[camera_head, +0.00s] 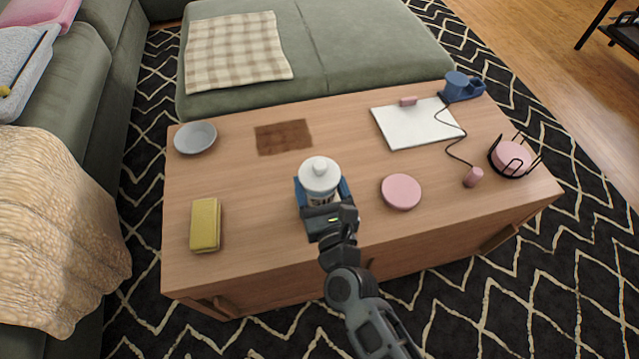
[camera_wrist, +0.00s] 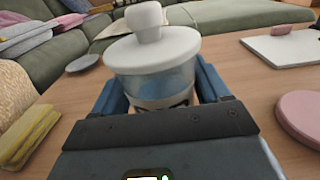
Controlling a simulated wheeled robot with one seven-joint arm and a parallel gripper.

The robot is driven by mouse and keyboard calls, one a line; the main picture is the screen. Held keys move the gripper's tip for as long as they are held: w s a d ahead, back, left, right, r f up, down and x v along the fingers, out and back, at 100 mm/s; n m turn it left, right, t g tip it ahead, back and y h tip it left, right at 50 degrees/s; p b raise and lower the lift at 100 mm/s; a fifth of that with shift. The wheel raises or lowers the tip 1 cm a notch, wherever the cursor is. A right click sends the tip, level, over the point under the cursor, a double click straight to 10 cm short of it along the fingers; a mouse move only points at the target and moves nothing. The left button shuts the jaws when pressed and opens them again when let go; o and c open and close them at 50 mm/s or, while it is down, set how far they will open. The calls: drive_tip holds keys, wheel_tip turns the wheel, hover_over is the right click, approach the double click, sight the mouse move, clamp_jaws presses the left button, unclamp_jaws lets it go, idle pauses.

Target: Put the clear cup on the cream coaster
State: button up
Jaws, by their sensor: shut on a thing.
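A clear cup (camera_head: 319,176) with a white lid and round knob stands upright between the blue fingers of my gripper (camera_head: 322,193). The wrist view shows its see-through wall and a dark-marked band below the lid (camera_wrist: 153,65). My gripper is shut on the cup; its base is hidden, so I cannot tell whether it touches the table. A round pink coaster (camera_head: 401,191) lies flat to the right of the cup and also shows at the right edge of the wrist view (camera_wrist: 300,115). I see no clearly cream coaster.
The wooden table (camera_head: 255,215) also holds a yellow sponge-like block (camera_head: 205,225), a grey bowl (camera_head: 195,138), a brown mat (camera_head: 284,137), a white board (camera_head: 415,125), a blue corded item (camera_head: 460,87) and a black wire holder (camera_head: 513,160) with pink discs. Wood between cup and pink coaster is clear.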

drive_tip(key=shift+f, duration=0.2)
drive_tip(key=o, duration=1.2)
drive_tip(key=shift+c, duration=0.2)
drive_tip(key=shift+r, duration=0.1)
drive_tip(key=shift+r, duration=0.15)
drive_tip(key=v, duration=1.1)
drive_tip(key=shift+s, duration=0.3)
drive_tip(key=shift+s+d, duration=0.15)
drive_tip(key=shift+s, duration=0.05)
